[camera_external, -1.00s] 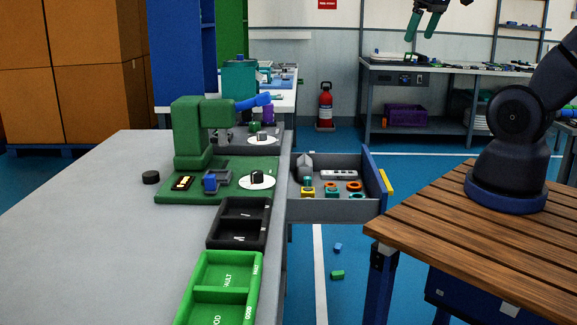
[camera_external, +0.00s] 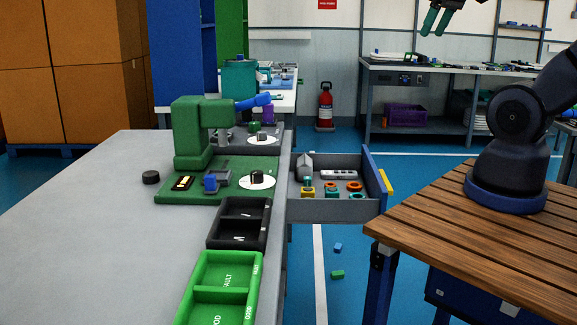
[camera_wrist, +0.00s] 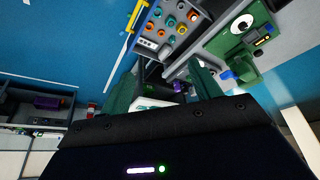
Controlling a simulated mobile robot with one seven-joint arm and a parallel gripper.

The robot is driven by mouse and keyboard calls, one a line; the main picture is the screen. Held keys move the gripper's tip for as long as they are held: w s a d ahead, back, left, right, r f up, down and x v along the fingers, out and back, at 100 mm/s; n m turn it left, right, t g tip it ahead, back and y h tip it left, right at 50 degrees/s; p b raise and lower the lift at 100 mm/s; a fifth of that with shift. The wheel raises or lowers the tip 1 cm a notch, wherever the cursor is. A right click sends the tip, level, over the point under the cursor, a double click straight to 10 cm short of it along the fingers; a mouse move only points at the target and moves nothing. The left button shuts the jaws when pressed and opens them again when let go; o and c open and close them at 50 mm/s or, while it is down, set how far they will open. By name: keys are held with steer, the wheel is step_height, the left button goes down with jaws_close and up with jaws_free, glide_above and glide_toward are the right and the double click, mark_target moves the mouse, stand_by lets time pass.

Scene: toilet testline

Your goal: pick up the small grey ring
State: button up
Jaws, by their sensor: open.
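My gripper (camera_external: 436,21) is open and empty, high at the top right of the external view. Its two green fingers stand apart in the wrist view (camera_wrist: 165,84). The open grey drawer (camera_external: 333,208) sits well below and to the left of it in the external view, and holds several small rings and parts. Orange rings (camera_external: 354,186) and a yellow part (camera_external: 308,191) show there. The drawer also shows at the top of the wrist view (camera_wrist: 148,52). I cannot pick out a small grey ring for sure in either view.
A green test machine (camera_external: 190,135) stands on the grey bench, with black (camera_external: 238,244) and green (camera_external: 198,290) trays in front. A wooden table (camera_external: 490,255) carries my arm's base. Small blue (camera_external: 338,248) and green (camera_external: 337,275) pieces lie on the floor.

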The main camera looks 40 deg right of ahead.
steer(key=shift+w, duration=0.1)
steer(key=w+a+f+m+g, duration=0.1)
steer(key=w+a+f+m, duration=0.15)
steer(key=w+f, duration=0.6)
steer(key=w+a+f+m+g, duration=0.1)
steer(key=w+a+f, duration=0.2)
steer(key=w+f, duration=0.55)
steer(key=shift+w+a+f+m+g, duration=0.55)
steer(key=shift+a+f, duration=0.3)
steer(key=shift+f, duration=4.25)
steer(key=shift+w+a+f+m+g, duration=0.3)
steer(key=shift+w+a+f+m, duration=0.4)
steer(key=shift+f, duration=4.4)
steer(key=shift+w+a+f+m+g, duration=0.45)
steer(key=shift+w+a+f, duration=0.4)
steer(key=shift+f, duration=4.25)
steer(key=shift+a+f, duration=0.2)
steer(key=shift+f, duration=1.35)
steer(key=shift+a+f, duration=0.15)
steer(key=shift+f, duration=1.35)
